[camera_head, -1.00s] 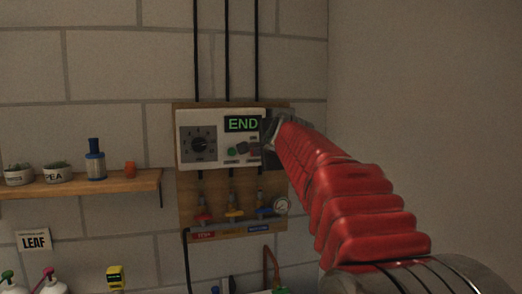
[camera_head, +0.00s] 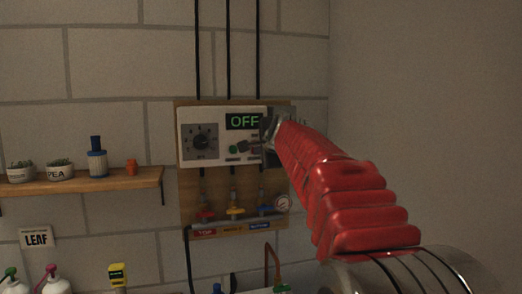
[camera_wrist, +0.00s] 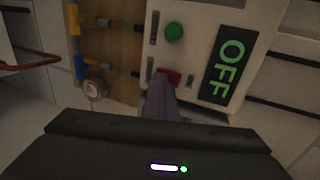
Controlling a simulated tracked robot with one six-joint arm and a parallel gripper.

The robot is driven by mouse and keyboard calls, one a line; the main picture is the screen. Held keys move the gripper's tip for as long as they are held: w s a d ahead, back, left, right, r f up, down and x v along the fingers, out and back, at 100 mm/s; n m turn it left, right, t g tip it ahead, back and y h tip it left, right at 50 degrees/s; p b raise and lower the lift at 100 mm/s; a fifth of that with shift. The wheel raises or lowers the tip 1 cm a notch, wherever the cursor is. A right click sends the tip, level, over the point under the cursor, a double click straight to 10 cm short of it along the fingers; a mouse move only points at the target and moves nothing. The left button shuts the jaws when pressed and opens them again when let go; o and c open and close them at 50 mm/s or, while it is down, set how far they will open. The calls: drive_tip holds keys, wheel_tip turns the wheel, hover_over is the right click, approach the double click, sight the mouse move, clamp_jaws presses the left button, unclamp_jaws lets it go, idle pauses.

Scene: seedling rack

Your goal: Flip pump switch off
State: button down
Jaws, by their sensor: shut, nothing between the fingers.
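The pump control box (camera_head: 188,121) is mounted on a wooden wall board. Its display (camera_head: 244,121) reads OFF in green, and the same display (camera_wrist: 228,64) shows in the wrist view. A round dial (camera_head: 201,142) is on the box's left.
Red, yellow and blue valves (camera_head: 234,210) and a gauge (camera_head: 283,203) are below the box. A wooden shelf (camera_head: 100,179) with pots stands at the left. Black pipes (camera_head: 228,50) run up the wall. The wall at the right is bare.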

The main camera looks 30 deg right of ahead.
wheel_tip(320, 180, up, 2)
idle(0.4)
drive_tip(key=shift+s+a, duration=0.1)
drive_tip(key=f+v, duration=0.1)
drive_tip(key=v, duration=1.2)
drive_tip(key=shift+s, duration=0.45)
drive_tip(key=shift+s+f, duration=0.1)
drive_tip(key=shift+f, duration=0.15)
